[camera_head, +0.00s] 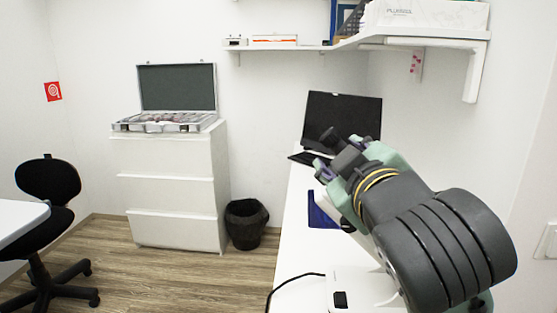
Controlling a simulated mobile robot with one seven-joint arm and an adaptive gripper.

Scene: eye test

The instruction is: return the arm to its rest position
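A large device with dark grey ribbed housing, mint green parts and yellow rings (432,238) fills the lower right. Short black tube-like parts show at its upper left end.
A white desk (287,250) runs along the right wall, with a black screen (343,116) on it. A white drawer cabinet (172,185) bears an open case (177,88). A black bin (246,224) and black chair (47,180) stand on the wooden floor.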

